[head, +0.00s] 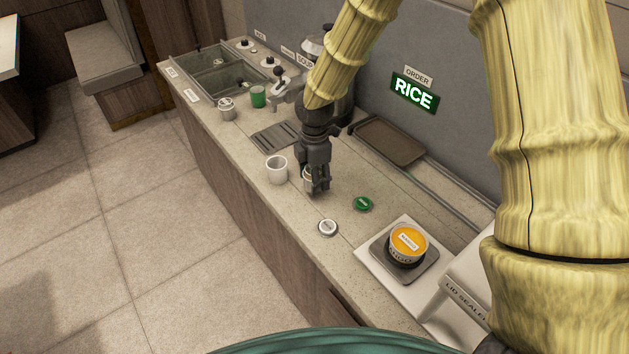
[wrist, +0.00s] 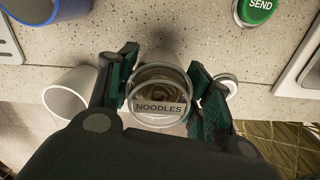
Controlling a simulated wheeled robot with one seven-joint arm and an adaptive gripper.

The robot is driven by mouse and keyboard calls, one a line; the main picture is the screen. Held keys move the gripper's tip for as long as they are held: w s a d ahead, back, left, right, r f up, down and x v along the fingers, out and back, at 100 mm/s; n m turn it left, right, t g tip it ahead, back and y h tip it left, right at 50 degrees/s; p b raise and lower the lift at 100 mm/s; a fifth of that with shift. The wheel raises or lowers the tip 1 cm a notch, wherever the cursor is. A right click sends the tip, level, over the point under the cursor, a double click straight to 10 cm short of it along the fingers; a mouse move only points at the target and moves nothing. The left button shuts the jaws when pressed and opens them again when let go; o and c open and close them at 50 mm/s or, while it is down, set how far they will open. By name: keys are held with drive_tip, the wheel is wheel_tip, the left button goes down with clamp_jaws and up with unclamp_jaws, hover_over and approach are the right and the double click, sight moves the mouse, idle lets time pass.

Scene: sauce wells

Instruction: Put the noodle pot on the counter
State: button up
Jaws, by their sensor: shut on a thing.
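The noodle pot (wrist: 158,95) is a clear-rimmed pot with a NOODLES label, seen from above in the wrist view. My gripper (wrist: 162,98) has a finger on each side of it and is shut on it. In the head view my gripper (head: 318,190) points down over the counter (head: 298,220), near its front edge. There the pot (head: 307,180) is mostly hidden behind the fingers. I cannot tell whether its base touches the counter.
A white cup (head: 277,170) stands just left of my gripper. A green SEND button (head: 363,203) and a pale round button (head: 328,228) lie to the right. A lit sign (head: 413,93) reads RICE.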

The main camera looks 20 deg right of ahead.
drive_tip(key=shift+w+d, duration=0.15)
drive_tip(key=shift+d, duration=0.15)
drive_tip(key=shift+d+f+p, duration=0.15)
drive_tip(key=shift+f+p, duration=0.05)
drive_tip(key=shift+p, duration=0.2)
wheel_tip(320, 180, down, 3)
drive_tip(key=shift+w+f+p, duration=0.1)
drive_tip(key=shift+w+p, duration=0.05)
drive_tip(key=shift+p, duration=0.45)
drive_tip(key=shift+f, duration=0.1)
drive_tip(key=o, duration=1.2)
wheel_tip(320, 180, up, 12)
drive_tip(key=b, duration=0.2)
drive_tip(key=shift+b, duration=0.3)
